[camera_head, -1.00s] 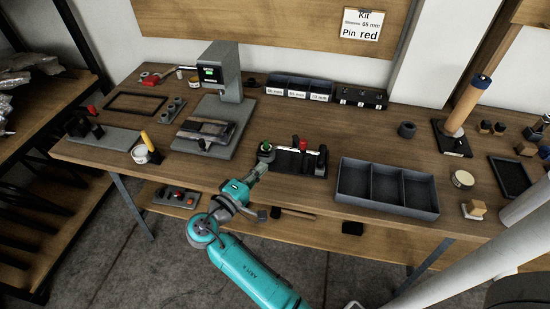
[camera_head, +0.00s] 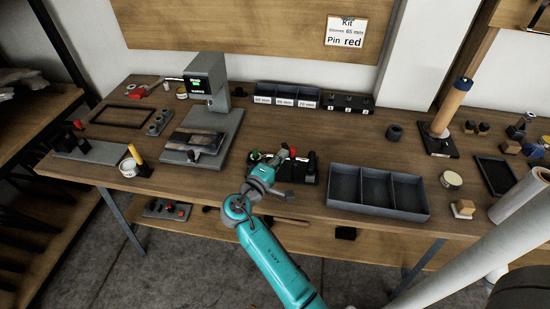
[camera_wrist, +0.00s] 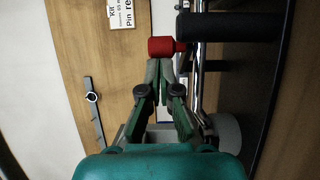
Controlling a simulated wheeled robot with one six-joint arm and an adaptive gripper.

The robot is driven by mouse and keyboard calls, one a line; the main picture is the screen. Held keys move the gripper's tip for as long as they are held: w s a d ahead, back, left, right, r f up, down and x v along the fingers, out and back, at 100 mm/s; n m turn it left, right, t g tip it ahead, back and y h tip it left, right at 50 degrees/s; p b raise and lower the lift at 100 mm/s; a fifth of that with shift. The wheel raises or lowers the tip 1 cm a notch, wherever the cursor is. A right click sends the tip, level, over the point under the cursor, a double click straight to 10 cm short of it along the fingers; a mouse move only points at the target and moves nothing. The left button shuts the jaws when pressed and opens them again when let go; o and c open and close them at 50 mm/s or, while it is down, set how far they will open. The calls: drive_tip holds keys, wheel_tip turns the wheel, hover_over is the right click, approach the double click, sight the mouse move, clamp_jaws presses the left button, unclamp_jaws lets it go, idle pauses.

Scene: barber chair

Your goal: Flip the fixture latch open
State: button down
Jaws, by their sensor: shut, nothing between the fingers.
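The fixture (camera_head: 308,170) is a dark block near the table's front edge, left of the grey bin. The knob's shaft runs to a dark bar (camera_wrist: 235,27). The latch's angle is unclear.
A grey three-compartment bin (camera_head: 378,190) stands right of the fixture. A press (camera_head: 207,100) stands to the left. Labelled bins (camera_head: 287,95) and a black holder (camera_head: 347,104) line the back. The table between fixture and back bins is mostly clear.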

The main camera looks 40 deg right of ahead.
drive_tip(key=shift+s+d, duration=0.8)
drive_tip(key=shift+w+a, duration=0.1)
